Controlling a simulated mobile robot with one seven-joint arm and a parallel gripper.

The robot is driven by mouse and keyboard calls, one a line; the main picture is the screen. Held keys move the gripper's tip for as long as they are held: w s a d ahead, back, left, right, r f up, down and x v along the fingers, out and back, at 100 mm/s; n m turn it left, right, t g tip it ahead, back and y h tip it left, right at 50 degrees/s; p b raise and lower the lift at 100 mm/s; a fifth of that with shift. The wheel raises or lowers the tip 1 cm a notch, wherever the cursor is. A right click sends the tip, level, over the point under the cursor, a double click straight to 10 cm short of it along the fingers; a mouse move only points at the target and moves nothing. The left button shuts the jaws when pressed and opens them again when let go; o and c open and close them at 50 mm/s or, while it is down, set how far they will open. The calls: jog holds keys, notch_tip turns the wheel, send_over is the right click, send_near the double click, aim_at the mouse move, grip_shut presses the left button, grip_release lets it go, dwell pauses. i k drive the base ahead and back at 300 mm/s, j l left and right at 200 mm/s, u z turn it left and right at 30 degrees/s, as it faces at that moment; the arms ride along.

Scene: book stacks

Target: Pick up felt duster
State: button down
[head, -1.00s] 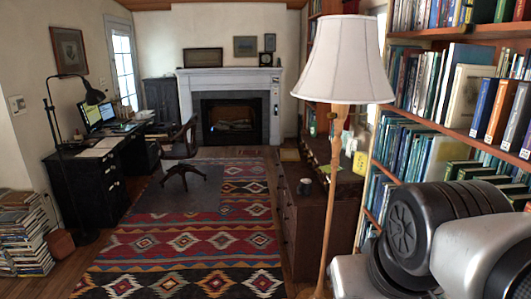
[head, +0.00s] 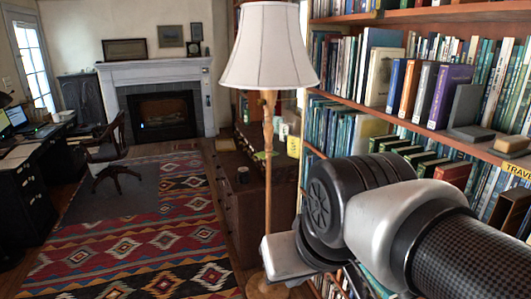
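A small tan block with a darker underside (head: 511,144), which may be the felt duster, lies on the bookshelf at the right of the head view. It sits near the shelf's front edge, to the right of a grey bookend (head: 465,106). Nothing touches it that I can see. My arm crosses the lower right of the view, below that shelf. The fingers of my gripper do not show, so I cannot tell where they are relative to the block.
Upright books, including a purple one (head: 450,96), fill the shelf left of the bookend. A floor lamp (head: 270,48) stands close to the shelves, with a brown cabinet (head: 240,215) behind it. The patterned rug (head: 150,240) is open floor at left.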

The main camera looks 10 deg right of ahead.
aim_at(510, 148)
jog(key=z, duration=1.95)
